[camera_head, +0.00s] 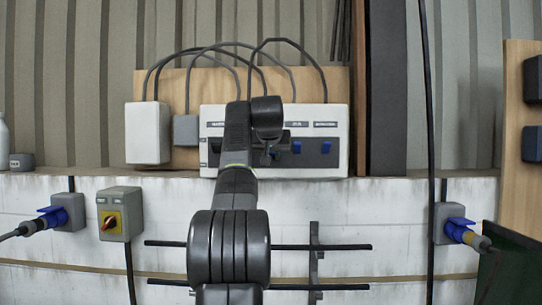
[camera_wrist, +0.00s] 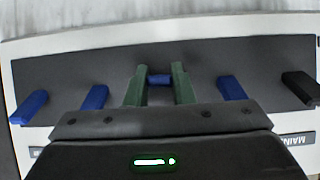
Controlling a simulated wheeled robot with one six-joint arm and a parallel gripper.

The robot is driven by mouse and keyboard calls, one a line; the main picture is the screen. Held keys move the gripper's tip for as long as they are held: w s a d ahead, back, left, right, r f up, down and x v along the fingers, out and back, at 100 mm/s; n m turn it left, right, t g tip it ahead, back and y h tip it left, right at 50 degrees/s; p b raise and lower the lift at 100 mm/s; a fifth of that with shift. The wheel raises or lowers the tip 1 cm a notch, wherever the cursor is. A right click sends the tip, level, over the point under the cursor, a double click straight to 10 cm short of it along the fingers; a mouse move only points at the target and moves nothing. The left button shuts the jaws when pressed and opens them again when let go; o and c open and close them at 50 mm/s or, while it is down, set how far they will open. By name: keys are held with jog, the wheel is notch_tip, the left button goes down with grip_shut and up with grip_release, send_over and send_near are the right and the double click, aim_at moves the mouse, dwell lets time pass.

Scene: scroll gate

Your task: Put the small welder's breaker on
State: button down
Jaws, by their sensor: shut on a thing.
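The white breaker box (camera_head: 338,113) stands on the ledge in the head view, with a dark front strip and blue levers. My gripper (camera_wrist: 160,82) is shut on the middle blue lever (camera_wrist: 159,79), which shows between its green fingertips in the wrist view. Two blue levers (camera_wrist: 37,107) (camera_wrist: 95,98) lie to its left. One blue lever (camera_wrist: 231,88) and a black lever (camera_wrist: 301,89) lie to its right, by a plate reading "MAIN". The other labels are too small or hidden to read, so I cannot tell which lever is the small welder's. My arm hides part of the box in the head view.
A white box (camera_head: 147,133) and a small grey box (camera_head: 186,130) sit left of the breaker box, with cables above. Below are a grey rotary switch box (camera_head: 119,214), blue plugs (camera_head: 53,217) (camera_head: 459,229) and dark horizontal bars (camera_head: 340,247). A wooden panel (camera_head: 515,150) stands at the right.

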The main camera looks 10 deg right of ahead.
jog(key=c, duration=1.2)
grip_release()
jog(key=shift+c, duration=0.2)
jog(key=v, duration=1.3)
jog(key=shift+s+r+b, duration=0.25)
jog(key=shift+b, duration=0.2)
jog(key=shift+a, duration=0.1)
